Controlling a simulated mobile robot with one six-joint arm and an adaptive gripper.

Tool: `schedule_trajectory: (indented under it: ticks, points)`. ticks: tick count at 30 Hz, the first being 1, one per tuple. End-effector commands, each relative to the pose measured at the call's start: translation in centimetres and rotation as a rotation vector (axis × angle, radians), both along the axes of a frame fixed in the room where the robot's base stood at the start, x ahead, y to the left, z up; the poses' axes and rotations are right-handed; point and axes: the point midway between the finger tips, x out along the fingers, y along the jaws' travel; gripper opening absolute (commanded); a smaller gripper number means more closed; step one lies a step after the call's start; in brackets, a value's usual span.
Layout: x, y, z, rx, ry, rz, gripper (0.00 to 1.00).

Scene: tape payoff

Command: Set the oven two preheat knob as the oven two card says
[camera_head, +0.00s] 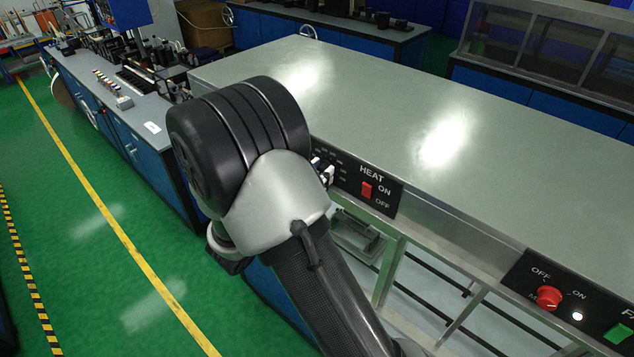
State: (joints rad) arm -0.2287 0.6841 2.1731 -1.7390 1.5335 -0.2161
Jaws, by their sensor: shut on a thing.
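A black control panel (388,195) on the front edge of the long metal bench carries the label HEAT, a red ON/OFF switch (366,189) and small white dial marks at its left end. My gripper (323,170) is at that left end; only small black and light parts of it show past my arm. It is shut on what seems to be the dial knob there. The knob itself is hidden behind my wrist and gripper, so its setting cannot be read. No oven two card can be made out.
A second panel (532,276) at the lower right has a red knob (549,298), a lit white lamp (577,316) and a green switch (619,333). The bench top (440,110) is bare. Blue-fronted machine benches stand at the left and back. Green floor is free at the left.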

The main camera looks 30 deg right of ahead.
Motion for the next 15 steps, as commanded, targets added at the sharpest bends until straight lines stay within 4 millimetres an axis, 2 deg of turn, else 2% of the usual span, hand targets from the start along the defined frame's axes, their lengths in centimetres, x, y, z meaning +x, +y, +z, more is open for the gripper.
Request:
schedule_trajectory:
  ticks: [1,15]
  points:
    - [0.03,0.02,-0.46,0.013,-0.042,0.000,0.00]
    - [0.03,0.03,-0.66,0.166,-0.463,0.001,0.00]
